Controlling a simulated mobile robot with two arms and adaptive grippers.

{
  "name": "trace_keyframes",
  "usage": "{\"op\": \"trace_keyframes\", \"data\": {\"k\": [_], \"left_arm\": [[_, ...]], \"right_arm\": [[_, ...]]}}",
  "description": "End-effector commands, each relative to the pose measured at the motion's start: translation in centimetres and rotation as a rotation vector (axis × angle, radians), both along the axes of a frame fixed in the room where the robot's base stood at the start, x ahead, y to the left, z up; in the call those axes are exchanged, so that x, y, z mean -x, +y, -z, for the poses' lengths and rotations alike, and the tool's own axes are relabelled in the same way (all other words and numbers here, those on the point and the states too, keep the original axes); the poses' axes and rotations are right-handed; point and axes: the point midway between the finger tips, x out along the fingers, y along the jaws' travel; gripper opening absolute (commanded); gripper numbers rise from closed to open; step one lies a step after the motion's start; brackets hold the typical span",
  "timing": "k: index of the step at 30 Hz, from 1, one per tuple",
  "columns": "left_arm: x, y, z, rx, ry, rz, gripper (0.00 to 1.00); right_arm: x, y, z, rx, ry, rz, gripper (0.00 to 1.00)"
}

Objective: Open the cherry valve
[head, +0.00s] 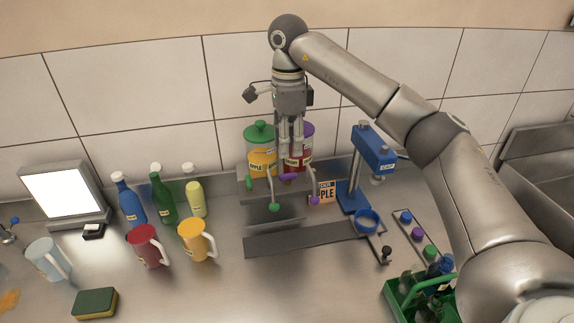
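The cherry dispenser (305,158) is a dark red tank with a purple lid, partly hidden behind my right gripper (291,160). A purple valve handle (289,177) shows just below the fingertips. A second purple knob (314,200) ends a pale lever at lower right. My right gripper points down in front of the tank, its fingers close together. I cannot tell whether they touch the purple handle or hold anything. My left gripper is not in view.
The apple dispenser (260,160), with a green lid, stands left of the cherry one, with green knobs (274,208) in front. A blue cap press (354,190) stands to the right. Bottles (163,198) and jugs (197,240) stand left. A green crate (402,295) is at front right.

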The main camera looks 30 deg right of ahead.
Motion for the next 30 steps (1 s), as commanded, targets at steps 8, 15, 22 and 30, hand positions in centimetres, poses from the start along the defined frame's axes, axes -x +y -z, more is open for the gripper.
{"op": "trace_keyframes", "data": {"k": [8, 15, 22, 30], "left_arm": [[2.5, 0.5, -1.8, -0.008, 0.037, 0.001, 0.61], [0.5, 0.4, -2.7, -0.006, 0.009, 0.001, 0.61], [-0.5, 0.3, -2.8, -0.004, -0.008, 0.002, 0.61], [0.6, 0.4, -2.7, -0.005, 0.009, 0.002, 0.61]], "right_arm": [[0.1, 0.0, 5.0, 0.000, 0.005, 0.001, 0.33], [0.0, 0.0, 7.6, -0.001, 0.002, 0.001, 0.33], [0.0, 0.0, 8.2, -0.001, -0.001, 0.000, 0.33], [0.0, 0.0, 8.1, -0.001, 0.000, 0.001, 0.15]]}}
